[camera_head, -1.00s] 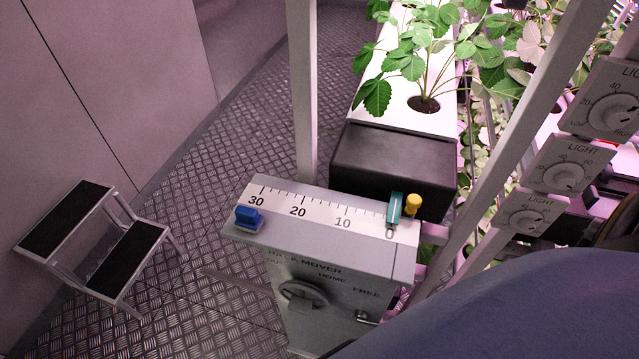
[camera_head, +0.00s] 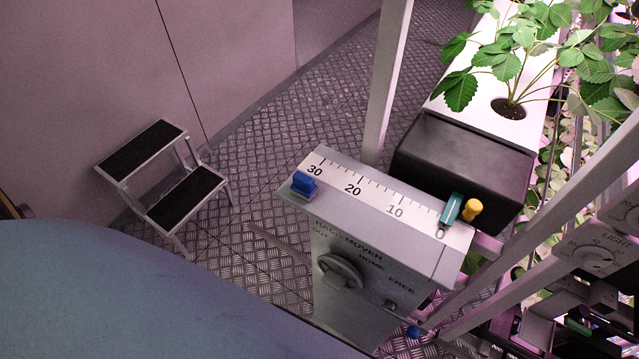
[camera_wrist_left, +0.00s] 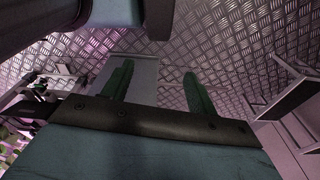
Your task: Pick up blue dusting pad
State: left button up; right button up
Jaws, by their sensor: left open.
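A small blue block, which looks like the blue dusting pad (camera_head: 304,183), sits at the 30 end of the ruled top of the grey rack mover box (camera_head: 375,245). A teal clip (camera_head: 450,210) and a yellow peg (camera_head: 472,208) stand at the 0 end. In the left wrist view, my left gripper (camera_wrist_left: 159,72) shows two green fingers spread apart with nothing between them, pointing toward a grey panel and the floor. The pad cannot be made out there. In the head view my blue-grey arm fills the lower left and its gripper is hidden. A dark, green-tipped piece (camera_head: 580,325) at lower right may be my right gripper.
A two-step stool (camera_head: 185,190) stands on the metal floor left of the box. A grey upright post (camera_head: 388,80) rises behind the box. A black-ended planter (camera_head: 465,165) and slanted rack bars are on the right.

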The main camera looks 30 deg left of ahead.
pick_arm(q)
jog(key=w+d+r+t, duration=0.1)
jog(key=w+d+r, duration=0.1)
jog(key=w+r, duration=0.95)
jog(key=w+d+r+t, duration=0.1)
jog(key=w+r, duration=0.1)
jog(key=r, duration=0.9)
jog(key=w+r, duration=0.3)
jog(key=r, duration=0.8)
jog(key=w+d+r+m+h, duration=0.3)
jog(key=w+d+r+m, duration=0.45)
jog(key=r+m, duration=0.2)
notch_tip(320, 180, up, 11)
jog(key=m+g+y, duration=0.3)
jog(key=m, duration=0.4)
send_over(303, 177)
jog(key=f, duration=0.7)
jog(key=shift+s+d+f, duration=0.1)
jog(key=shift+d+f, duration=0.2)
jog(key=shift+f, duration=0.1)
jog(key=shift+a+f, duration=0.15)
jog(key=shift+f, duration=1.2)
jog(key=shift+a+f, duration=0.1)
jog(key=shift+f, duration=1.2)
